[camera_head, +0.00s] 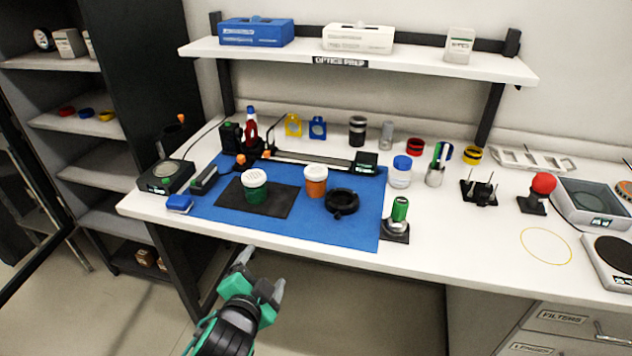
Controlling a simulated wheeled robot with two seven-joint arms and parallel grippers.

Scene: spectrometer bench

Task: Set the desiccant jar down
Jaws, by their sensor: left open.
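No label tells me which jar is the desiccant jar. A green jar with a white lid (255,186) stands upright on the black mat (284,201), which lies on the blue mat (350,228). An orange jar with a white lid (315,181) stands upright to its right on the blue mat. A clear jar with a blue lid (401,171) stands on the bench just right of the blue mat. My left gripper (262,270) is open and empty, in front of the bench's front edge and apart from every jar. My right gripper is not in view.
A black ring (342,202) lies right of the orange jar. A green-topped item (399,212) stands at the mat's right edge. A red-knobbed stand (541,187) and a yellow circle outline (546,246) are farther right. The bench (460,250) is clear left of the circle.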

